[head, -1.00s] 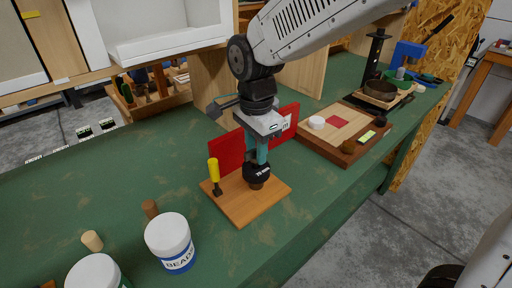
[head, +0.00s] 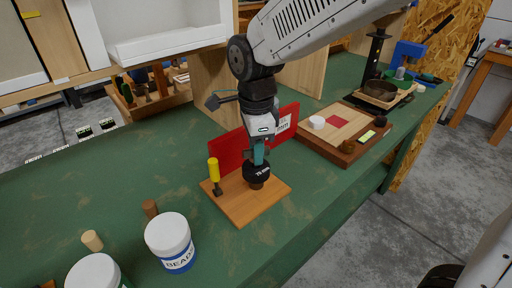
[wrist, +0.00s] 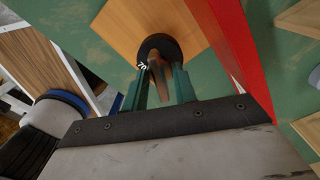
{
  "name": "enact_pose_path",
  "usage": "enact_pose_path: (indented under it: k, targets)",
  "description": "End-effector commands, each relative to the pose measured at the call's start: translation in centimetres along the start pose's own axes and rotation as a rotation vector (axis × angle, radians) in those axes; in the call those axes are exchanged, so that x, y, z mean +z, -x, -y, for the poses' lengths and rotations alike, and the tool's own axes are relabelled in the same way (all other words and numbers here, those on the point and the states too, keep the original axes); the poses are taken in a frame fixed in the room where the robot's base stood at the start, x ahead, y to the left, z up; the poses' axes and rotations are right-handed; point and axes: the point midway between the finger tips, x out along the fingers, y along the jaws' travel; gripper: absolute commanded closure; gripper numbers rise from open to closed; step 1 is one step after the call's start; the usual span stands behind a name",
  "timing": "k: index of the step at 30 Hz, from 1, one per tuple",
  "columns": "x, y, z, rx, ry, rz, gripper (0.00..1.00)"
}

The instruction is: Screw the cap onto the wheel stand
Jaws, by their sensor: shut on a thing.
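I cannot tell how far the cap is seated, as the contact is hidden.
A yellow-handled tool (head: 213,172) stands on the base's left corner. A red panel (head: 227,152) rises close behind my gripper. A white bead jar (head: 168,238) and wooden pegs stand front left. A wooden board (head: 362,146) lies to the right.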

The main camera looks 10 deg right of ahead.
Motion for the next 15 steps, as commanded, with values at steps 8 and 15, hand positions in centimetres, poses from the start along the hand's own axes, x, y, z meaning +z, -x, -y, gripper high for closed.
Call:
enact_pose_path:
  k: [8,15]
  targets:
    - [0.01,-0.05,0.01,0.000,-0.203,0.000,0.98]
    - [0.01,-0.07,0.01,0.000,-0.217,0.000,0.98]
